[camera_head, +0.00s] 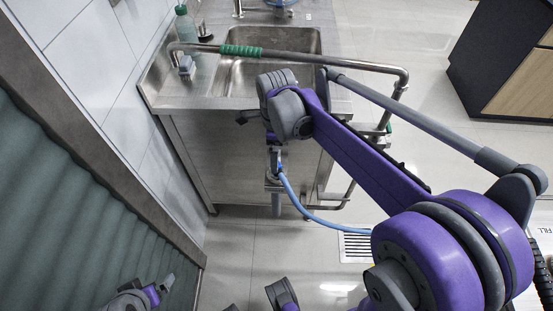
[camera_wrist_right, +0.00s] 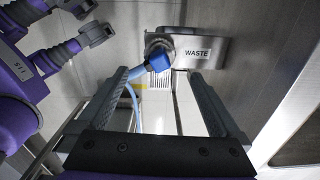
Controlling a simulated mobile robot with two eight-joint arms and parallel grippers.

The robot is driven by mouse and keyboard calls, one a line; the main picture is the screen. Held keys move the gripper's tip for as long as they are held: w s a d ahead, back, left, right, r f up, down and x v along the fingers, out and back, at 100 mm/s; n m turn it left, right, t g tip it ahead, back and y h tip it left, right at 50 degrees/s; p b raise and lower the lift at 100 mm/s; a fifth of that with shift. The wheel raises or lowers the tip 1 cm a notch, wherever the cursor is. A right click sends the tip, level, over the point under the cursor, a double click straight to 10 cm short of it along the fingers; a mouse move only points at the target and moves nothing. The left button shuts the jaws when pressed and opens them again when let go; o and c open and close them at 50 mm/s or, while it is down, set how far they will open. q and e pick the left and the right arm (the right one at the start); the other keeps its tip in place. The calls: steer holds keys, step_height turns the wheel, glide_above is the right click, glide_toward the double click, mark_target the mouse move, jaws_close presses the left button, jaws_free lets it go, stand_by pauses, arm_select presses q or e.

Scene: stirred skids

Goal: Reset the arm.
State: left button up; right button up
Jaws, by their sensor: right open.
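My right arm reaches from the lower right across to the sink cabinet in the head view, its purple wrist end near the cabinet's front edge. In the right wrist view my right gripper (camera_wrist_right: 172,75) is open, with its two dark fingers apart and nothing between them held. Beyond the fingertips a blue hose connector (camera_wrist_right: 157,58) sits at a round grey fitting by the WASTE plate (camera_wrist_right: 196,52). In the head view the blue hose (camera_head: 312,215) loops right from it. My left gripper (camera_head: 160,289) is partly visible at the lower left; its jaw state is unclear.
A steel sink (camera_head: 268,75) with a rail (camera_head: 330,62) across it stands ahead. A green bottle (camera_head: 185,24) stands at its back left. A ribbed dark green panel (camera_head: 75,215) is close on the left. A floor drain (camera_head: 355,246) lies right of the cabinet.

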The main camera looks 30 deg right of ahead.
arm_select(q)
steer(key=shift+r, duration=0.15)
arm_select(e)
steer(key=shift+r, duration=0.8)
steer(key=shift+s+a+r+n+p, duration=0.15)
steer(key=shift+s+r+n+p, duration=0.15)
steer(key=shift+n, duration=0.1)
arm_select(q)
step_height(320, 180, up, 12)
steer(key=w+p, duration=0.2)
steer(key=p, duration=0.8)
steer(key=shift+f+t, duration=0.25)
steer(key=shift+t, duration=0.05)
arm_select(e)
steer(key=s+a+r+n+t, duration=0.2)
steer(key=s+n, duration=0.4)
steer(key=n, duration=0.5)
steer(key=s+a+r+n+t, duration=0.3)
steer(key=s+n, duration=0.4)
steer(key=n, duration=0.5)
steer(key=shift+s+r, duration=0.25)
arm_select(q)
steer(key=shift+c, duration=0.2)
arm_select(e)
steer(key=shift+s+a+f+n, duration=0.1)
steer(key=shift+s+a+n, duration=0.1)
steer(key=shift+n, duration=0.3)
steer(key=shift+c, duration=0.2)
